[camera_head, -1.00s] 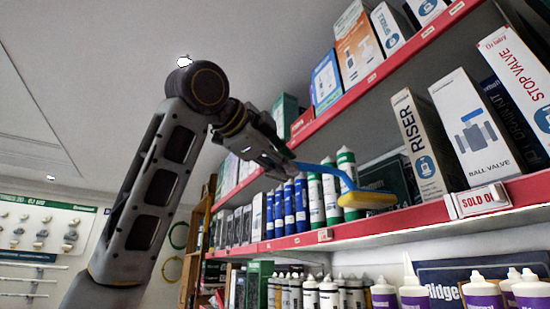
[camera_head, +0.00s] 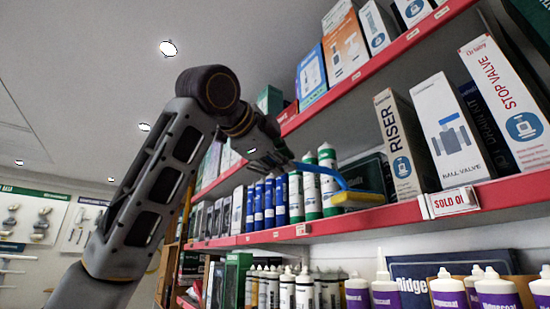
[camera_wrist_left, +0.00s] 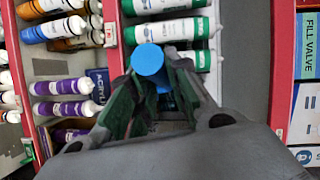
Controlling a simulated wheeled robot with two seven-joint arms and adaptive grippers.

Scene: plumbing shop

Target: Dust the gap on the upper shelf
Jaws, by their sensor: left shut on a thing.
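My left gripper (camera_head: 283,160) is shut on the blue handle of a duster, whose yellow pad (camera_head: 358,198) points right. The handle's round blue end (camera_wrist_left: 148,60) shows between the fingers in the left wrist view. The pad is at the red front edge of the shelf (camera_head: 350,222), in front of the gap between the green-and-white tubes (camera_head: 328,180) and the RISER box (camera_head: 402,150). A dark green box (camera_head: 372,172) stands at the back of this gap. I cannot tell whether the pad touches the shelf. My right gripper is not in view.
A BALL VALVE box (camera_head: 450,135) and a STOP VALVE box (camera_head: 508,100) stand right of the RISER box. A SOLD OUT tag (camera_head: 452,202) hangs on the shelf edge. Boxes fill the shelf above, and purple-labelled bottles (camera_head: 387,296) stand below. Blue tubes (camera_head: 269,202) stand left.

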